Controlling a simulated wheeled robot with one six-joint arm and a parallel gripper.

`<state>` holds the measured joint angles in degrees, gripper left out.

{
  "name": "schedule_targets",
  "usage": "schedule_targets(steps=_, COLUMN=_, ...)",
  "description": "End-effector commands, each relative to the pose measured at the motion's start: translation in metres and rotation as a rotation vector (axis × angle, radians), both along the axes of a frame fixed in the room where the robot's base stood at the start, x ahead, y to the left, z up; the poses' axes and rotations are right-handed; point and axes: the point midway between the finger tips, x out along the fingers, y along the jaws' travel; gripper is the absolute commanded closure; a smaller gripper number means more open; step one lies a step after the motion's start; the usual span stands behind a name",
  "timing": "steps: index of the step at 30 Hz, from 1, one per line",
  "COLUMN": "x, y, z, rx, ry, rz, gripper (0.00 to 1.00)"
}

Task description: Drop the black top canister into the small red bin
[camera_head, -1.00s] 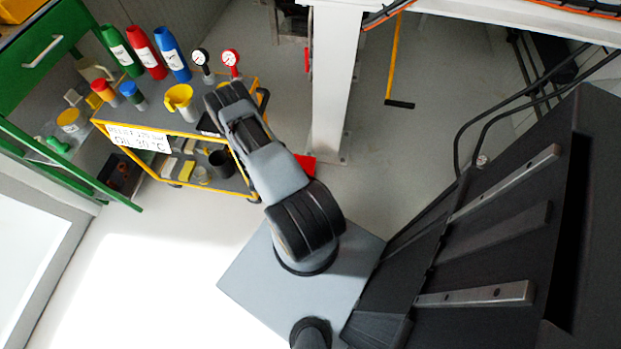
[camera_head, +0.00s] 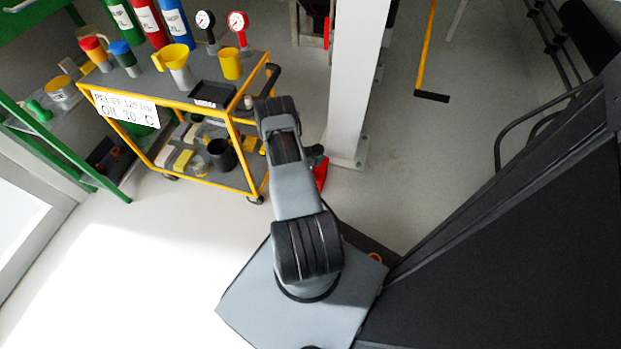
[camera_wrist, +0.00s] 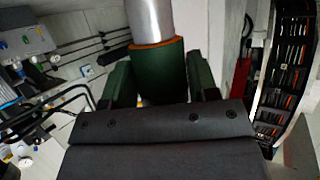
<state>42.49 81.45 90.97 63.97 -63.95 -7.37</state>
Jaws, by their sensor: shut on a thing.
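In the wrist view my gripper (camera_wrist: 162,72) is shut on a canister (camera_wrist: 160,78). The canister has a silver-grey body, an orange band and a dark top that looks dark green to black, with the top end held between the fingers. In the head view my own arm hides most of my gripper. A small dark green shape shows beside the arm, but I cannot tell if it is the canister. A small red object (camera_head: 321,173), likely the red bin, stands on the floor by the pillar, partly behind my arm. Its opening is not clear.
The yellow-framed cart (camera_head: 184,103) stands left of my arm, with bottles, a yellow jug (camera_head: 174,61), gauges and a black tray (camera_head: 213,95). A white pillar (camera_head: 358,90) rises right of the red object. Green shelving (camera_head: 60,153) is at left. The floor in front is clear.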

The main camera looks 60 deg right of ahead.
Motion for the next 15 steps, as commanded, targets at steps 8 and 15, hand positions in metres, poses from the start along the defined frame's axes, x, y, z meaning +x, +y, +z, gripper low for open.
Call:
schedule_targets(steps=8, x=0.0, y=0.0, z=-0.023, rx=-0.001, ry=0.0, rz=0.0, gripper=0.75)
schedule_targets(steps=15, x=0.0, y=0.0, z=-0.049, rx=-0.001, ry=0.0, rz=0.001, gripper=0.75)
